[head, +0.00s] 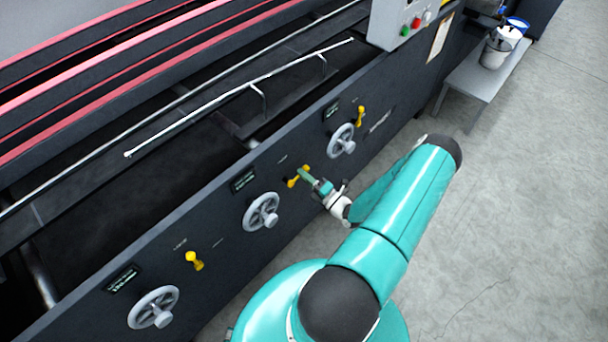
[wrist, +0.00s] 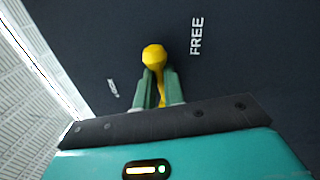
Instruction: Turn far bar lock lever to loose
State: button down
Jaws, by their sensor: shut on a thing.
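Three yellow levers sit on the dark side panel of the machine in the head view: a near one (head: 193,260), a middle one (head: 293,182) and a far one (head: 360,116). My gripper (head: 304,175) is at the middle lever. In the wrist view its two green fingers (wrist: 160,85) are closed around the arm of this yellow lever (wrist: 153,55), whose round hub shows beyond the fingertips. The word FREE (wrist: 196,36) is printed right of the lever, and a small unreadable label (wrist: 112,88) is at its left. The far lever stands roughly upright.
Grey handwheels stick out beside the levers: near (head: 153,307), middle (head: 261,212) and far (head: 341,141). A control box (head: 405,22) with buttons is at the top. A grey bench (head: 474,80) with buckets stands at the upper right. The floor at the right is clear.

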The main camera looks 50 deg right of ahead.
jog(key=shift+s+f+m+h, duration=0.1)
jog(key=shift+f+m+h, duration=0.3)
jog(key=shift+m, duration=0.8)
jog(key=shift+f, duration=0.1)
jog(key=c, duration=1.5)
grip_release()
jog(key=s+f, duration=0.2)
jog(key=s, duration=1.1)
jog(key=shift+s+d+f, duration=0.15)
jog(key=shift+s+f, duration=0.1)
jog(key=shift+f, duration=0.05)
jog(key=shift+y, duration=0.3)
